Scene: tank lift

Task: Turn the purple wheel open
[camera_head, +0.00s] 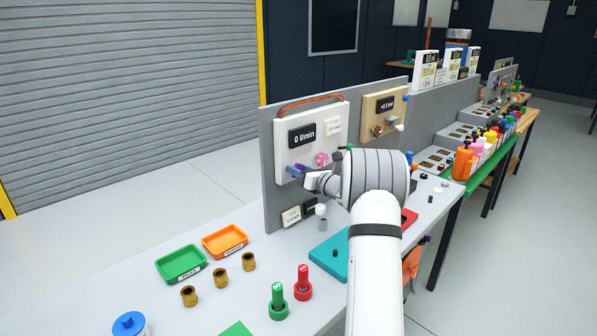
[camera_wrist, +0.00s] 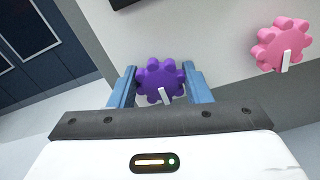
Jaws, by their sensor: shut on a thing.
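The purple wheel (camera_wrist: 160,80) is a lobed knob with a white pointer on the white panel (camera_head: 340,118). In the wrist view it sits between the two blue fingers of my gripper (camera_wrist: 160,88), which is shut on it. The pointer slants down and slightly right in that picture. In the head view the purple wheel (camera_head: 294,171) shows only small at the panel's lower left, with my gripper (camera_head: 303,174) at it. A pink wheel (camera_wrist: 283,45) with a white pointer is to its right, and it also shows in the head view (camera_head: 321,159).
A dark display (camera_head: 302,136) reading 0 l/min is on the panel above the wheels. A wooden panel (camera_head: 385,112) hangs to the right. Green (camera_head: 181,263) and orange (camera_head: 225,241) trays, brass pieces and red and green knobs stand on the bench in front.

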